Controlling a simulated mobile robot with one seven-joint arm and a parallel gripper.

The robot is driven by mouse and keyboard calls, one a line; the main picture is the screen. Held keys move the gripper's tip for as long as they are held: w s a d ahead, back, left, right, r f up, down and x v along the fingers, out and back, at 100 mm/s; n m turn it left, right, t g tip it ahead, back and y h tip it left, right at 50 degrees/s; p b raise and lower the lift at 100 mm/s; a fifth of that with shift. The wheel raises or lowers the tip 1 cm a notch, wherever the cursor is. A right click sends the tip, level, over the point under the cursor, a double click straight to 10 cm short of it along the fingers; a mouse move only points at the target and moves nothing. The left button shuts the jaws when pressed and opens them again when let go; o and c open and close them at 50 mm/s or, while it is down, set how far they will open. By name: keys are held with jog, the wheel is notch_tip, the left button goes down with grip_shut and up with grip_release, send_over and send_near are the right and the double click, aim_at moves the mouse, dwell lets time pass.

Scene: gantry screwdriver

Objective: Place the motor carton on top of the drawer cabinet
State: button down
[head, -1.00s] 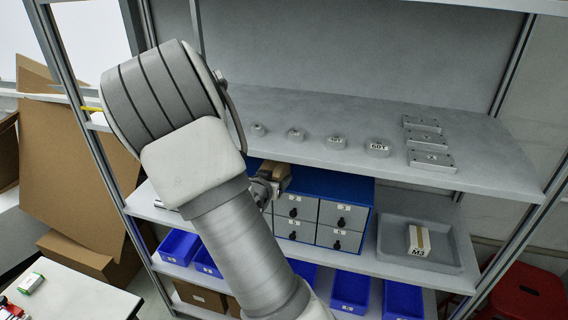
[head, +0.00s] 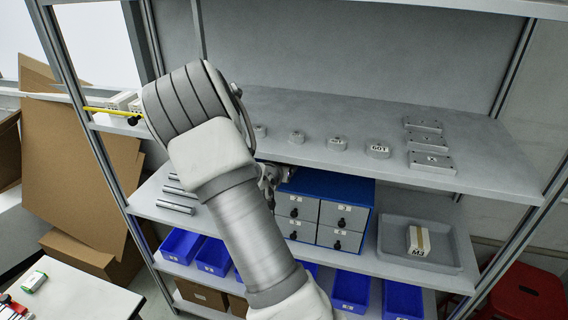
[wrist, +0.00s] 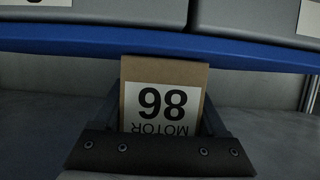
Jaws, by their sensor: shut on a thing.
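The motor carton (wrist: 162,72) is a brown box with a white label reading 86 MOTOR, upside down in the wrist view. My gripper (wrist: 165,122) is shut on it, one dark finger on each side. The drawer cabinet (head: 335,184) is blue with grey drawers and stands on the middle shelf. In the head view my gripper (head: 271,180) is at the cabinet's upper left, and my arm hides most of it and the carton. A blue cabinet edge (wrist: 90,42) crosses behind the carton in the wrist view. I cannot tell whether they touch.
An upper shelf (head: 300,110) bearing round and flat grey parts overhangs the cabinet. A grey tray (head: 388,249) with a small carton (head: 419,241) is to the right. Metal rods (head: 176,207) lie to the left. Blue bins (head: 351,289) stand below.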

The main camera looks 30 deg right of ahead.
jog(key=shift+r, duration=0.1)
grip_release()
jog(key=shift+f, duration=0.2)
jog(key=shift+r, duration=0.1)
